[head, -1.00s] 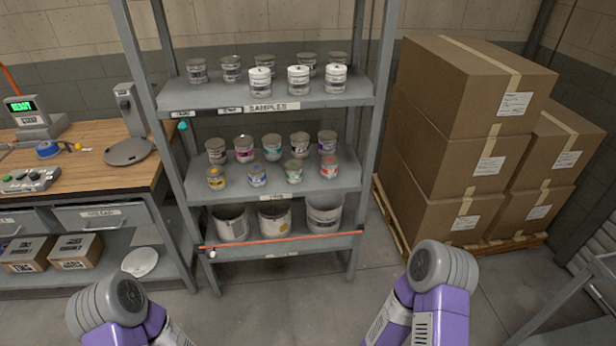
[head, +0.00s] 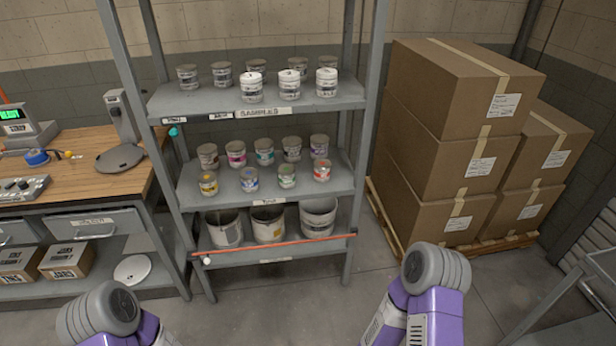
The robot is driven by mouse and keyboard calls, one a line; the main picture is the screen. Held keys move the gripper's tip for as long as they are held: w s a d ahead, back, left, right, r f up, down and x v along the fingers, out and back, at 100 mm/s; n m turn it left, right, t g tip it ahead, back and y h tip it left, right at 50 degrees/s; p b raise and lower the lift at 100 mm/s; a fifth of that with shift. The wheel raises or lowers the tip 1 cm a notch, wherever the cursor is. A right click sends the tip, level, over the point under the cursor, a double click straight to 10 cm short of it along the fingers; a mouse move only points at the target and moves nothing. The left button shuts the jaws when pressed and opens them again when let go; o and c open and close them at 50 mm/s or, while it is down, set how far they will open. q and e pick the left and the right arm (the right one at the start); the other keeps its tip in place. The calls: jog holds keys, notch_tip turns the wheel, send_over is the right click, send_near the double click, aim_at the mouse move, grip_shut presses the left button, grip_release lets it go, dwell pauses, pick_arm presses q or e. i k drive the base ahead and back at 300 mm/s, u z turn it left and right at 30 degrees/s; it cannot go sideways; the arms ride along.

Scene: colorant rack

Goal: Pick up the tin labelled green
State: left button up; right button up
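A small tin with a green label (head: 286,177) stands upright in the front row of the rack's middle shelf (head: 262,194). Its print is too small to read. In that row are tins with yellow (head: 208,184), blue (head: 249,179) and red-orange (head: 322,171) labels. A teal-labelled tin (head: 264,152) stands behind, beside magenta (head: 236,154) and purple (head: 319,146) ones. Both my forearms show at the bottom edge, but neither gripper is in view.
Lidded white tins (head: 251,88) and grey tins stand on the top shelf. Buckets (head: 267,224) sit on the bottom shelf behind an orange bar (head: 275,246). A workbench (head: 75,175) is left, stacked cartons (head: 440,150) right. Floor before the rack is clear.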

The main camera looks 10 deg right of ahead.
aim_at(286, 172)
jog(key=z, duration=0.45)
jog(key=i, duration=1.25)
jog(key=u, duration=0.35)
